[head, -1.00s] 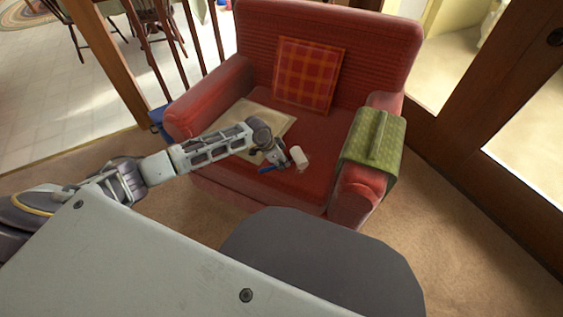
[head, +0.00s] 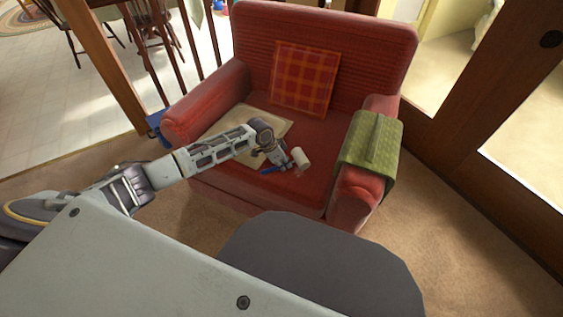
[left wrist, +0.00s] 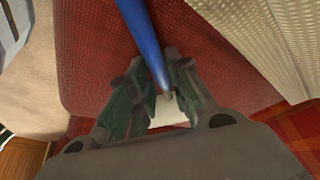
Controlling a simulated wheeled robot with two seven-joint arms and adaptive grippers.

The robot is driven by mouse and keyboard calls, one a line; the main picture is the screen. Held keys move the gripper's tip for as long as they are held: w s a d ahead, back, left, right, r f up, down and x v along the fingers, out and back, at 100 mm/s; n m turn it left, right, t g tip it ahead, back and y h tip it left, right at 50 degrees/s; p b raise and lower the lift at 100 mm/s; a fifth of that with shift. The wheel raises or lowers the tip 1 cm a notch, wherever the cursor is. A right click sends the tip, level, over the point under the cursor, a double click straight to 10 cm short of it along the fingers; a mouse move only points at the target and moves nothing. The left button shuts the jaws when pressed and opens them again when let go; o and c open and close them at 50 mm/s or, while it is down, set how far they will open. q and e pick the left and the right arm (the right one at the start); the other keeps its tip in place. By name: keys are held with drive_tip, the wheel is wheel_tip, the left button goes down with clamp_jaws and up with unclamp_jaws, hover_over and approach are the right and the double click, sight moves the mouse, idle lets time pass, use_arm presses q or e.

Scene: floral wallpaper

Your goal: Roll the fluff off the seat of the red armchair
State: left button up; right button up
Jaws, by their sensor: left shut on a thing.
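The red armchair (head: 325,30) stands ahead of me, its seat (head: 318,130) facing me. My left gripper (head: 281,161) is over the front of the seat, shut on the blue handle of a lint roller. The roller's white roll (head: 301,158) is low at the seat, just right of the gripper; I cannot tell if it touches. A small pale patch, perhaps fluff, shows just below the roll. In the left wrist view, the blue handle (left wrist: 142,35) runs between the fingers (left wrist: 160,85), with the white roll partly hidden behind them. My right gripper is not in view.
A plaid cushion (head: 304,78) leans on the backrest. A flat cream piece (head: 275,121) lies on the seat's left part, under my forearm. A green cloth (head: 370,145) drapes over the right armrest. A wooden door frame stands at the right.

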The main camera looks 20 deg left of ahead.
sight(294, 170)
use_arm(q)
drive_tip(key=shift+s+d+f+p, duration=0.15)
drive_tip(key=shift+d+p, duration=0.6)
drive_tip(key=shift+d, duration=0.9)
drive_tip(key=shift+r+p, duration=3.05)
drive_tip(key=shift+p, duration=0.05)
drive_tip(key=shift+r, duration=0.1)
wheel_tip(294, 170, up, 3)
drive_tip(key=p, duration=0.4)
